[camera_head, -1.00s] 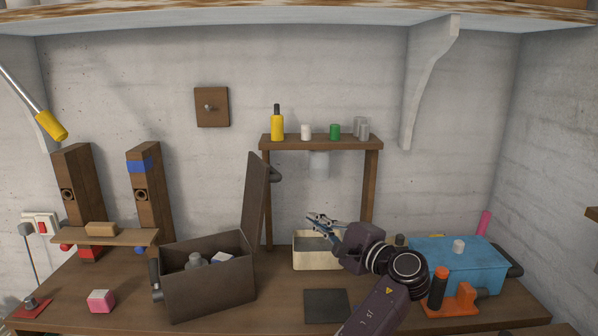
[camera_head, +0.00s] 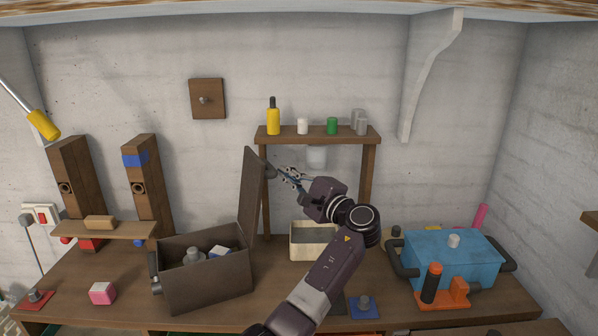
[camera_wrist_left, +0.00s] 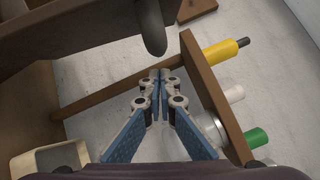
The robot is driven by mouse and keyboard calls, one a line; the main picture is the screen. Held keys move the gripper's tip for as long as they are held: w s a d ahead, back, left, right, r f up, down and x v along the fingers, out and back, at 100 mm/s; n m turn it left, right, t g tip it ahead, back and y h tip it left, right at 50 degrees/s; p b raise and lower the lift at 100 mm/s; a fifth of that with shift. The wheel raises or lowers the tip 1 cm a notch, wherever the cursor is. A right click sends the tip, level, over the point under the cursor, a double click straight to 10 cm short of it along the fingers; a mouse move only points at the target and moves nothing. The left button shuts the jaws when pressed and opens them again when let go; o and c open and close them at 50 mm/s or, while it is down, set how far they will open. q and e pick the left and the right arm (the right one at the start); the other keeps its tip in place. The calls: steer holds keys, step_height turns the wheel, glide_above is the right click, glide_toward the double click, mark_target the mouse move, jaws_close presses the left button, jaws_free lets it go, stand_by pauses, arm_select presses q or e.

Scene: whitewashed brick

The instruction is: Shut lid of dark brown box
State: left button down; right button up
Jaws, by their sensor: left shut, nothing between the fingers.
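The dark brown box (camera_head: 208,288) stands on the workbench left of centre. Its lid (camera_head: 251,200) stands open, nearly upright, on the box's right side. A rounded dark handle (camera_head: 269,171) sticks out from the lid's outer face. In the left wrist view the lid (camera_wrist_left: 75,38) crosses the upper left and the handle (camera_wrist_left: 152,36) points down near the fingertips. My left gripper (camera_head: 280,172) is shut and empty, just right of the handle on the lid's outer side. In the left wrist view its fingertips (camera_wrist_left: 158,74) meet just below the handle; contact cannot be told. My right gripper is out of view.
Grey and white items (camera_head: 196,256) lie inside the box. A small shelf (camera_head: 318,137) with a yellow bottle (camera_head: 273,120) and small containers stands behind my gripper. A cream bin (camera_head: 313,252) sits beneath it. A blue box (camera_head: 455,262) and an orange-black tool (camera_head: 445,291) stand at right.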

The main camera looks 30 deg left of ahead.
arm_select(q)
steer(key=shift+s+a+r, duration=0.3)
steer(key=shift+s+a, duration=0.05)
steer(key=shift+s, duration=0.2)
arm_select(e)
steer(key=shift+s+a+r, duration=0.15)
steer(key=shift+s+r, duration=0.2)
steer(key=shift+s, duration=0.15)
